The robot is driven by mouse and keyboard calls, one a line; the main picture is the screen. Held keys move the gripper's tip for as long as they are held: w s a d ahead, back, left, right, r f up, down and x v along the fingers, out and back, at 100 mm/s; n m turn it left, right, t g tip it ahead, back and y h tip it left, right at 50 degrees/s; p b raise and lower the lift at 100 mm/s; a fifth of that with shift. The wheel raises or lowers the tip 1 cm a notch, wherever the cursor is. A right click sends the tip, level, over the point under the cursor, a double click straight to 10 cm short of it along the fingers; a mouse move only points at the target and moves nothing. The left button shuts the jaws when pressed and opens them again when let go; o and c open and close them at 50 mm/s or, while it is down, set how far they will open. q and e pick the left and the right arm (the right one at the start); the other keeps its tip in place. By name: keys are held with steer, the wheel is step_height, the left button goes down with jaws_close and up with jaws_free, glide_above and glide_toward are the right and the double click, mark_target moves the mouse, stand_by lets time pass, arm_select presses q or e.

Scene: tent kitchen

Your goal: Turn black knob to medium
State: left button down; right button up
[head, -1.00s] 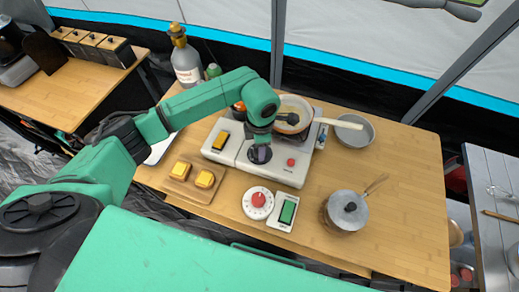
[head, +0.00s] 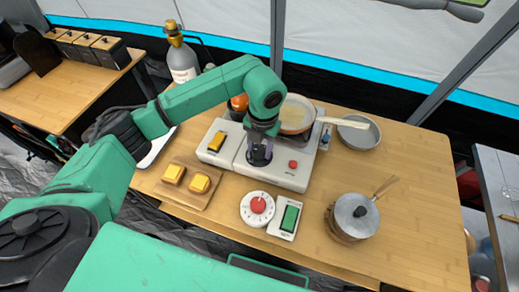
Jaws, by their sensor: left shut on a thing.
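The white stove (head: 228,160) stands on the wooden table in the head view. Its black knob (head: 259,158) is on the front face area, partly hidden under my left gripper (head: 260,150). My left gripper points down at the knob and is shut on it. The knob's marking and exact angle cannot be read. A red button (head: 293,164) sits right of the knob, and a yellow switch (head: 216,141) sits left of it. My right gripper is not in view.
A pan (head: 297,114) with a pale handle is on the stove's back.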

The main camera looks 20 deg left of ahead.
arm_select(q)
steer(key=shift+w+r+n+b, duration=0.15)
steer(key=shift+n+b, duration=0.2)
steer(key=shift+n, duration=0.85)
steer(key=c, duration=0.6)
jaws_free()
steer(key=shift+o, duration=1.4)
